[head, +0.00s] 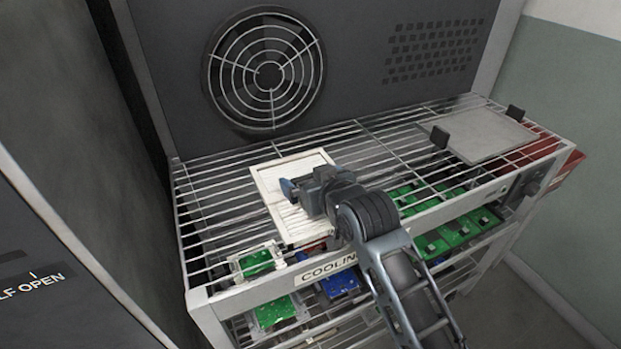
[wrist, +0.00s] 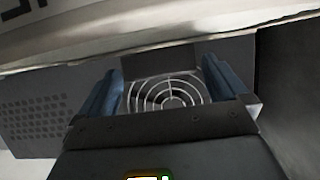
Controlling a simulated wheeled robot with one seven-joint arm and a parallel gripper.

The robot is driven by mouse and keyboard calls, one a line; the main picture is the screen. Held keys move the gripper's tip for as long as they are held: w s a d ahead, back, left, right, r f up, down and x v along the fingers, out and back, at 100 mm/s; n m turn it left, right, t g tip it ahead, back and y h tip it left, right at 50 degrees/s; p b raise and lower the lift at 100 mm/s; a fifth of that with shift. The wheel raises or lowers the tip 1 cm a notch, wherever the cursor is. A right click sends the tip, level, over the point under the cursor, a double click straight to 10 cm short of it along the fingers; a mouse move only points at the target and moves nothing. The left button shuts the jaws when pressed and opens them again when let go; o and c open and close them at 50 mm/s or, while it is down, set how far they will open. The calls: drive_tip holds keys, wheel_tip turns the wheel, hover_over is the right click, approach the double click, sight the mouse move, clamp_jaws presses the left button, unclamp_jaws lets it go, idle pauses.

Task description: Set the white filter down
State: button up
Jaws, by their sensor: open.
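The white filter (head: 267,183) is a square panel with a raised frame. In the head view it appears flat on the left part of the wire rack (head: 370,148), near the front edge. My gripper (head: 288,190) is over the filter and hides part of its middle and right side. In the wrist view, my gripper (wrist: 165,95) has its two blue fingers wide apart with nothing between them. A pale surface (wrist: 150,45) crosses the top of that view; I cannot tell whether it is the filter. Whether the fingers touch the filter is unclear.
A round fan grille (head: 265,70) is in the dark back panel. A grey plate (head: 482,135) lies at the rack's right, above a red object (head: 548,148). Green circuit boards (head: 440,238) sit on shelves below. The middle of the rack is clear.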

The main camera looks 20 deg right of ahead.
drive_tip(key=shift+r, duration=0.25)
drive_tip(key=b+v, duration=0.1)
drive_tip(key=v, duration=1.1)
drive_tip(key=shift+f, duration=0.1)
